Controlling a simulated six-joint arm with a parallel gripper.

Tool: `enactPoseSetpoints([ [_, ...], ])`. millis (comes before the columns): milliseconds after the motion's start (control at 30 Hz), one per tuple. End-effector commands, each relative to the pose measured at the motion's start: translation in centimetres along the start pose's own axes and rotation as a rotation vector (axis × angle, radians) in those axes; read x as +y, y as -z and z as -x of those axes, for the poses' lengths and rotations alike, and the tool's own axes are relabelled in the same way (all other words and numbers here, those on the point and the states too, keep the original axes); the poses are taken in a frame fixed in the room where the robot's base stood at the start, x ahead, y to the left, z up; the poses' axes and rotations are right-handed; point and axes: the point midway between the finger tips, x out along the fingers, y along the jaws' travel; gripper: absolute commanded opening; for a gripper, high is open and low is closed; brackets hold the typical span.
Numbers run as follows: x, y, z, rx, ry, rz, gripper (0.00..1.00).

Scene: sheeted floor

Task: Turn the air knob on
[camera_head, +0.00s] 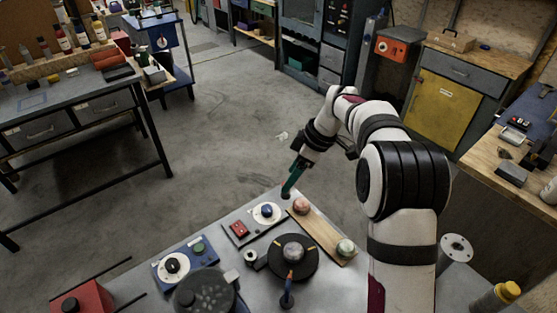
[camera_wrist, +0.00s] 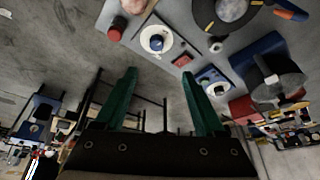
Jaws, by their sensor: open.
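A blue knob on a white round dial (camera_head: 267,211) sits on a grey panel at the far edge of the bench; it also shows in the wrist view (camera_wrist: 156,41). A second white dial with a dark knob (camera_head: 173,266) is on a blue panel nearer the left; it also shows in the wrist view (camera_wrist: 215,87). No label is legible, so I cannot tell which is the air knob. My gripper (camera_head: 290,182) has green fingers and is above the bench's far edge, beside the blue knob. In the wrist view my gripper (camera_wrist: 158,75) is open and empty.
A red switch (camera_head: 239,229) is beside the blue knob. A wooden board (camera_head: 325,233) with round pieces and a black turntable (camera_head: 292,258) stand nearby. A red button (camera_wrist: 116,33) shows in the wrist view. Open floor (camera_head: 235,135) lies beyond the bench.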

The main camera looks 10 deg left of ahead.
Motion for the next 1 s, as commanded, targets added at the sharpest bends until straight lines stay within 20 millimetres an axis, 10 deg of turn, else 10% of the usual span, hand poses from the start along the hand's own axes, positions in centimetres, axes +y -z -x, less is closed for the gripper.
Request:
enactPoseSetpoints([
  [600, 0.7, 0.2, -14.4, 0.006, 0.0, 0.064, 0.71],
  [1000, 0.8, 0.3, -16.7, 0.007, -0.002, 0.063, 0.71],
])
